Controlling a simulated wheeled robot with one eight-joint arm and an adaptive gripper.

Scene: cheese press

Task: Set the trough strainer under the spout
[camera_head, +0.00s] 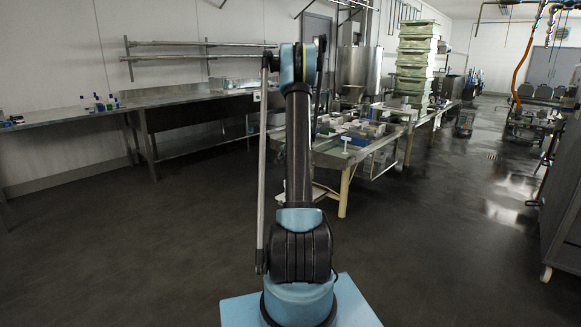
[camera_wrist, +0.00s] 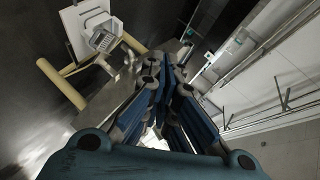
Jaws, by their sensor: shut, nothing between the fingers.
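My gripper (camera_wrist: 166,68) shows in the wrist view as dark, blue-padded fingers drawn together, shut and empty. In the head view my upright arm hides it. A small grey slotted metal piece (camera_wrist: 103,40) lies on a white board at the upper left of the wrist view, apart from my fingers. I cannot tell whether it is the trough strainer. I cannot pick out the strainer or the spout for certain in the head view. The steel worktable (camera_head: 338,158) there holds several small trays and blue and white items, partly hidden by my arm.
A steel counter (camera_head: 185,97) runs along the left wall, with small bottles (camera_head: 100,103) at its left part. Stacked pale green crates (camera_head: 416,60) and a steel vat (camera_head: 358,68) stand at the back. Wheeled equipment (camera_head: 563,210) lines the right edge. The floor left of me is clear.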

